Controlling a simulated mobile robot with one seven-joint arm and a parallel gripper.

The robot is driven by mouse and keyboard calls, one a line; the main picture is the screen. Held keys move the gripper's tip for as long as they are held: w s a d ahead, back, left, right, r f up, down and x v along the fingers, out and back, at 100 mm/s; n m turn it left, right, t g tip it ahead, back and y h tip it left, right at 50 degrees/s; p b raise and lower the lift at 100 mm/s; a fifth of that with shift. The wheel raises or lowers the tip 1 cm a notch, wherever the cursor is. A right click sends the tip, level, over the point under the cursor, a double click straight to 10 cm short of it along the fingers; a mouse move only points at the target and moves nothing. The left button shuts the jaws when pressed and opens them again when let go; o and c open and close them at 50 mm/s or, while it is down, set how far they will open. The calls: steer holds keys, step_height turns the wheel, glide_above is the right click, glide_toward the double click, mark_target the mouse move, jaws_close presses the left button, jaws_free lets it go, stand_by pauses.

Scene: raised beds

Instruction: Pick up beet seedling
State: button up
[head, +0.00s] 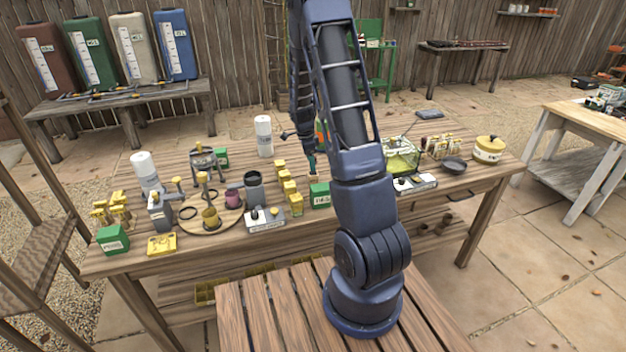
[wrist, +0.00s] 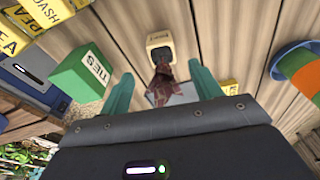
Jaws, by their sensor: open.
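The beet seedling, a clump of dark red leaves (wrist: 164,82), shows in the wrist view between my fingers. It appears to rise from a small cream pot or block with a dark middle (wrist: 160,40), just beyond the fingertips. My gripper (wrist: 160,80) is open, with one teal finger on each side of the leaves and a visible gap. A pale grey patch lies behind the leaves, partly hidden. In the head view my gripper (head: 312,164) is low over the middle of the bench, and the seedling cannot be made out there.
A green TIES box (wrist: 82,76) stands close left of the fingers, with yellow labelled blocks (wrist: 78,30) beyond. A round orange and green object (wrist: 298,78) is at right. On the bench (head: 400,212), a glass-like tank (head: 402,160) stands right of my arm; bare planks lie around the pot.

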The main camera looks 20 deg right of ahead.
mark_target(313, 173)
steer(key=shift+d+f, duration=0.2)
steer(key=shift+f, duration=1.1)
steer(key=shift+d+f, duration=0.2)
steer(key=shift+f, duration=1.15)
steer(key=shift+d+f, duration=0.2)
steer(key=shift+f, duration=1.1)
steer(key=c, duration=1.1)
